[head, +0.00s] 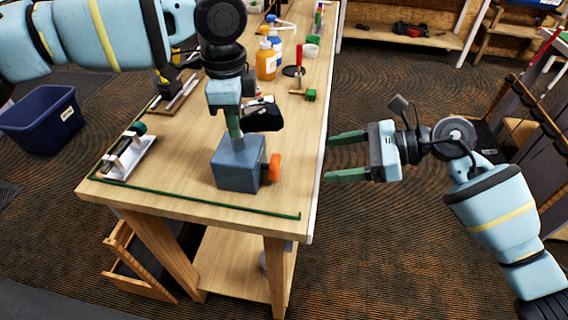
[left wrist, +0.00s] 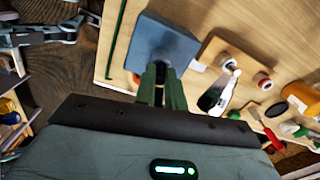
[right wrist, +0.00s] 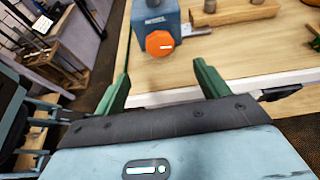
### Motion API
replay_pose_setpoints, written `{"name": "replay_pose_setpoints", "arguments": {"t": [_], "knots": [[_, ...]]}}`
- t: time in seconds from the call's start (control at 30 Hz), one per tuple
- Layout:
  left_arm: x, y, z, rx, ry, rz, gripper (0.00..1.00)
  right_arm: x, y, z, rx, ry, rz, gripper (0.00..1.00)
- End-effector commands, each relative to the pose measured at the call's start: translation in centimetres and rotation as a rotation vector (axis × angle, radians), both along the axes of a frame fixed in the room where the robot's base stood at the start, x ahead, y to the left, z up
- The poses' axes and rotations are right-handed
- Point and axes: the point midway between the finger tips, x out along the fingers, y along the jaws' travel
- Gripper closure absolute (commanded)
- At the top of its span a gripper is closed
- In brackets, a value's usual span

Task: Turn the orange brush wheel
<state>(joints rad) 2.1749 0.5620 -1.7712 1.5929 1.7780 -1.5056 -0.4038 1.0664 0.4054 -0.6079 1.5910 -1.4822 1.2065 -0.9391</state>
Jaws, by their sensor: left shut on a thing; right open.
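The orange brush wheel (head: 274,168) is on the right side of a blue-grey box (head: 234,172) on the workbench. In the right wrist view, the wheel (right wrist: 159,42) has a pale mark on its face, and the box (right wrist: 148,17) stands behind it. My left gripper (head: 234,134) points down and is shut at the top of the box; its fingers (left wrist: 162,72) hide the exact grip. My right gripper (head: 328,158) is open and empty, beyond the bench's right edge, pointing left toward the wheel and apart from it.
A green strip (head: 190,200) runs along the front of the bench (head: 190,150). A white rack (head: 127,156) is at left. Bottles (head: 266,62), a red-handled tool (head: 299,55) and a green block (head: 311,95) are further back. Space between the wheel and right gripper is clear.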

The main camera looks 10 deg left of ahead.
Motion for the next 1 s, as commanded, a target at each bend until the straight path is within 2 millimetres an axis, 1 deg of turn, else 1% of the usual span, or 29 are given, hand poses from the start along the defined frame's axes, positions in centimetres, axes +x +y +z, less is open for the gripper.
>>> {"name": "replay_pose_setpoints", "arguments": {"t": [0.03, 0.13, 0.27, 0.5, 0.7, 0.83, 1.0], "knots": [[-0.4, -0.3, -0.5, -0.001, 0.016, -0.009, 1.0, 0.0, 0.0, -0.1, 0.0, 0.002, -0.001, 0.26], [-0.4, -0.3, -0.5, -0.001, 0.016, -0.009, 1.0, 0.0, 0.5, -0.3, 0.001, 0.004, 0.001, 0.26], [-0.4, -0.3, -0.5, -0.001, 0.016, -0.009, 1.0, 0.0, 1.8, -0.9, 0.002, 0.006, 0.001, 0.26], [-0.4, -0.3, -0.4, -0.001, 0.015, -0.009, 1.0, 0.1, 5.9, -2.5, 0.003, 0.006, 0.002, 0.26], [-0.4, -0.3, -0.4, -0.001, 0.015, -0.009, 1.0, 0.1, 9.0, -3.8, 0.002, 0.006, 0.002, 0.26], [-0.4, -0.3, -0.4, -0.001, 0.015, -0.009, 1.0, 0.2, 10.3, -4.3, 0.002, 0.006, 0.001, 0.26], [-0.4, -0.3, -0.4, -0.001, 0.015, -0.008, 1.0, 0.2, 11.0, -4.7, 0.0, 0.006, 0.0, 0.26]]}}
